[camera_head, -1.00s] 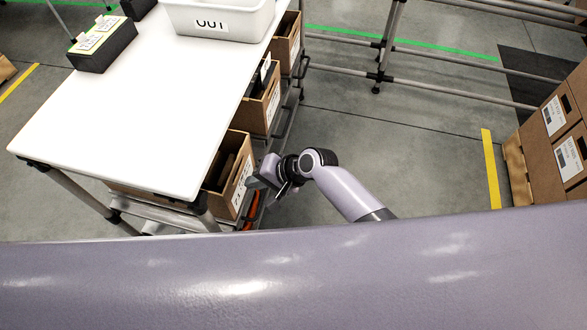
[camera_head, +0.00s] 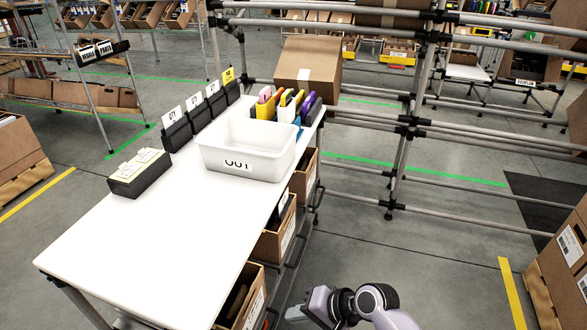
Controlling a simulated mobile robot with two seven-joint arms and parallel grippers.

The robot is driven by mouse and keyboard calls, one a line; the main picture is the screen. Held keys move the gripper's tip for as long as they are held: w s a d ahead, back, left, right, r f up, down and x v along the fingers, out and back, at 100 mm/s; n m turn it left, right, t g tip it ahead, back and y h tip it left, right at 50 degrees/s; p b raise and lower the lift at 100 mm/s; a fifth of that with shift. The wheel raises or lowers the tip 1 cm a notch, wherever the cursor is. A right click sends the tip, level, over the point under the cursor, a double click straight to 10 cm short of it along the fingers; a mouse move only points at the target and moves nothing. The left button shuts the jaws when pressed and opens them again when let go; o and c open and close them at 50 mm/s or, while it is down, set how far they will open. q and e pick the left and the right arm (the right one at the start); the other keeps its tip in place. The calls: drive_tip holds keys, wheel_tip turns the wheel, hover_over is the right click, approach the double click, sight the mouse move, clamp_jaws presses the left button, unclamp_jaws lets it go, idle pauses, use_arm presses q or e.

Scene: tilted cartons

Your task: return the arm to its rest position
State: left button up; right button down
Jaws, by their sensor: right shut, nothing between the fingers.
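My right gripper (camera_head: 297,311) is low in the head view, at the bottom edge, with its grey-lilac wrist and arm coming in from the lower right. It is shut and empty. It is over the floor, just right of the nearest open carton (camera_head: 256,308) under the white table (camera_head: 150,245). A gap shows between the gripper and that carton. My left gripper is not in the picture.
Open cartons (camera_head: 277,238) stand tilted on a rack under the table's right side. A white bin (camera_head: 262,165) marked OUT stands on the table. Metal rails (camera_head: 400,180) run behind. Stacked cartons (camera_head: 572,255) stand at the right. Floor between is clear.

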drive_tip(key=s+d+n+t+h, duration=0.65)
drive_tip(key=s+d, duration=0.65)
drive_tip(key=d, duration=0.5)
wheel_tip(320, 180, up, 10)
drive_tip(key=d+p, duration=0.1)
drive_tip(key=p, duration=1.1)
drive_tip(key=shift+s+r+t, duration=0.2)
drive_tip(key=shift+s+t, duration=0.05)
drive_tip(key=shift+t, duration=0.2)
drive_tip(key=shift+f+m, duration=0.1)
drive_tip(key=shift+m, duration=0.15)
